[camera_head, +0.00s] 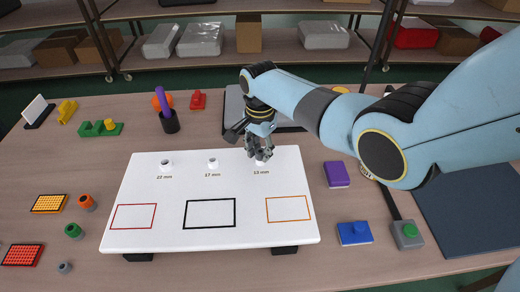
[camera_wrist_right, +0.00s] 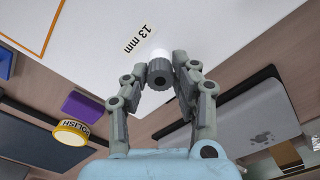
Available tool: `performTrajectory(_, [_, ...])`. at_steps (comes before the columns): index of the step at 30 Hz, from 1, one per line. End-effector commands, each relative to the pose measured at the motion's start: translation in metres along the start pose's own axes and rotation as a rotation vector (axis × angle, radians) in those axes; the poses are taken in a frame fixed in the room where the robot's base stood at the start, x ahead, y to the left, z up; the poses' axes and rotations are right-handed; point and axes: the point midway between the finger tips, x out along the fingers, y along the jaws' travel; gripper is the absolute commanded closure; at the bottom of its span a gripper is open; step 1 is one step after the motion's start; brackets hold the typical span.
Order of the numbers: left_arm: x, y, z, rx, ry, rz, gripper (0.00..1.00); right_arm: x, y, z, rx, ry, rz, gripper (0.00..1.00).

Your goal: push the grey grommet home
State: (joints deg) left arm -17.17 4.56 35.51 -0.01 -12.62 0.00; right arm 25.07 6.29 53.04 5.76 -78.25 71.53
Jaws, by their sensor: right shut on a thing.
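The grey grommet (camera_wrist_right: 160,76) is a dark ribbed ring with a hole, held between the fingertips of my right gripper (camera_wrist_right: 163,78). My left gripper is not in view.
Orange (camera_head: 86,202), green (camera_head: 73,231) and grey (camera_head: 65,267) small round parts stand left of the board. A purple block (camera_head: 336,174) and a blue block (camera_head: 354,233) lie right of it.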

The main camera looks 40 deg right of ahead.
Motion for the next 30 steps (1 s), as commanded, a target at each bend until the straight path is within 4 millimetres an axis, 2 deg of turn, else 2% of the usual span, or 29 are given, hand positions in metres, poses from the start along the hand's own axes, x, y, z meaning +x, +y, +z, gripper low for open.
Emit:
performTrajectory(1, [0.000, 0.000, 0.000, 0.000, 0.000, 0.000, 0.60, 0.001, 0.001, 0.000, 0.000, -0.001, 0.001, 0.70])
performTrajectory(6, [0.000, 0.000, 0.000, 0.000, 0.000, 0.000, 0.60, 0.001, 0.001, 0.000, 0.000, -0.001, 0.001, 0.48])
performTrajectory(17, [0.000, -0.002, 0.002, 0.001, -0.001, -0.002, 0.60, -0.004, 0.000, 0.000, 0.000, 0.000, 0.000, 0.47])
performTrajectory(22, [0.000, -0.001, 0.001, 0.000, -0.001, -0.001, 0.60, -0.029, 0.000, 0.000, 0.000, 0.001, -0.003, 0.47])
performTrajectory(30, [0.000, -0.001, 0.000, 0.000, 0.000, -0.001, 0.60, -0.089, 0.000, 0.000, -0.001, 0.002, -0.003, 0.47])
